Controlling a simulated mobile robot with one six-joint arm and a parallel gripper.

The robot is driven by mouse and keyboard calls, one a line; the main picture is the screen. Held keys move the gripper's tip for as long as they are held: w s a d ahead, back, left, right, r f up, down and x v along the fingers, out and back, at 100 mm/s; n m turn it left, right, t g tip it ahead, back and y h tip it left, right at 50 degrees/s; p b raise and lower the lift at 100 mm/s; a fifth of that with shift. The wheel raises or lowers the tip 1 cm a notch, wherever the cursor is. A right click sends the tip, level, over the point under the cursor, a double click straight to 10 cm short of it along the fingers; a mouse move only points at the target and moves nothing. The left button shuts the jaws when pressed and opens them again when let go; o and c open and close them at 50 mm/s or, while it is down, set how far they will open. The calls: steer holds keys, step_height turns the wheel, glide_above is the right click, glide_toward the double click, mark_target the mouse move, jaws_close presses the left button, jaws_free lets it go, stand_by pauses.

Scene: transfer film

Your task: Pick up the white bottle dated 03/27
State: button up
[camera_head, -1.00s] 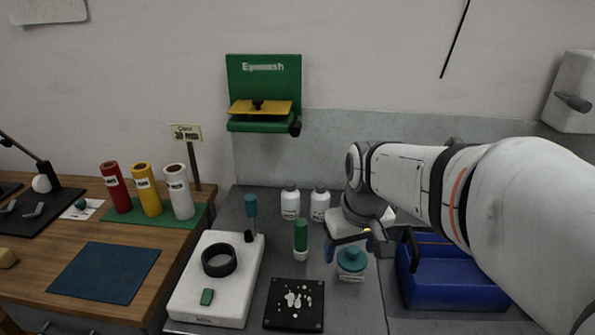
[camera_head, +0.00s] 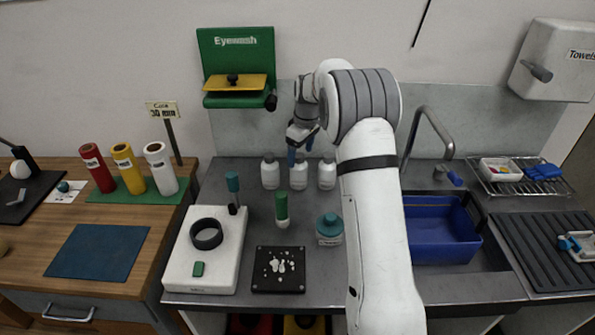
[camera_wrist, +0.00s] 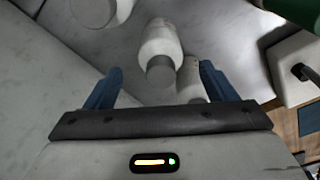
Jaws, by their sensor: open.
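Three white bottles stand in a row near the back of the grey counter in the head view: left bottle (camera_head: 270,174), middle bottle (camera_head: 299,178) and right bottle (camera_head: 327,174). Their date labels are too small to read, so I cannot tell which is dated 03/27. My gripper (camera_head: 300,150) is open above the middle bottle. In the wrist view my gripper (camera_wrist: 158,80) has its blue fingers apart, with a grey-capped white bottle (camera_wrist: 160,42) ahead between them. A second bottle (camera_wrist: 189,78) is near the right finger, partly hidden; a third (camera_wrist: 118,12) is cut off at the top.
A green-and-white tube (camera_head: 282,210), a teal-lidded jar (camera_head: 329,230) and a black tray (camera_head: 262,283) stand in front of the bottles. The eyewash station (camera_head: 237,62) is on the wall behind. A blue basin (camera_head: 430,228) lies right of my arm.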

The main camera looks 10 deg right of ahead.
mark_target(298, 167)
steer(key=f, duration=0.2)
steer(key=f+p, duration=0.1)
steer(key=f, duration=0.1)
steer(key=f+p, duration=0.1)
steer(key=f, duration=0.1)
steer(key=shift+w+a+f, duration=0.3)
steer(key=shift+a+f, duration=0.05)
steer(key=c, duration=1.2)
